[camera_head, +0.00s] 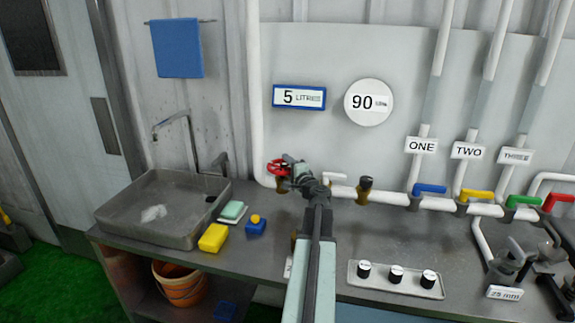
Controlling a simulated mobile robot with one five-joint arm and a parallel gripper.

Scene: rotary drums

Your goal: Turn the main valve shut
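A red handwheel valve (275,167) sits on the white pipe at the back of the bench, left of the picture's middle; it looks like the main valve. My arm reaches up from the bottom of the picture, and my gripper (290,161) is right at the wheel's right side. My gripper overlaps part of the wheel and the brass body (282,185) below it. I cannot tell whether the fingers touch the wheel or are closed on it.
Right of my arm, the white pipe carries blue (429,188), yellow (478,195), green (524,201) and red (557,202) lever valves. A knob panel (396,279) lies in front. A sink (165,207), yellow sponge (213,238) and blue bottle (255,226) stand left.

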